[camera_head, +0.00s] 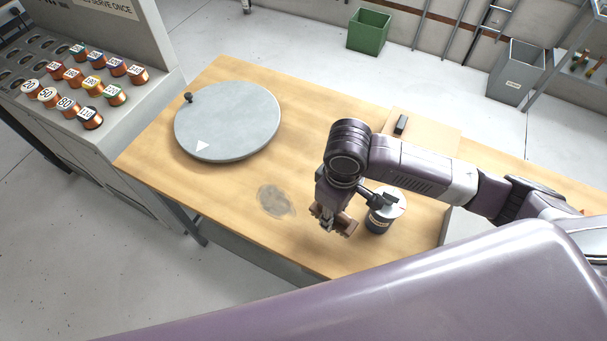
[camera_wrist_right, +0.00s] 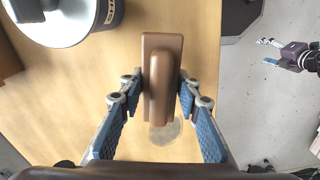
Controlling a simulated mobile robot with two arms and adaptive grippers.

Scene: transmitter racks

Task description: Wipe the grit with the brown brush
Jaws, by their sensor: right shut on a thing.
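The grit (camera_head: 276,200) is a grey smudge on the wooden table, left of my right gripper (camera_head: 333,220). That gripper is shut on the brown brush (camera_head: 346,227). In the right wrist view the brush (camera_wrist_right: 162,85) sits between the two blue-padded fingers (camera_wrist_right: 162,95), and part of the grit (camera_wrist_right: 166,131) shows past its lower end. The gap between brush and table is hard to judge. My left gripper (camera_wrist_right: 271,52) is small at the right of the wrist view, off the table, its fingers apart and empty. It is not in the head view.
A grey round turntable (camera_head: 228,120) lies left of the grit on the table (camera_head: 300,110). A canister with a pale lid (camera_head: 386,208) stands close right of the brush. A small dark block (camera_head: 401,124) lies further back. The table around the grit is clear.

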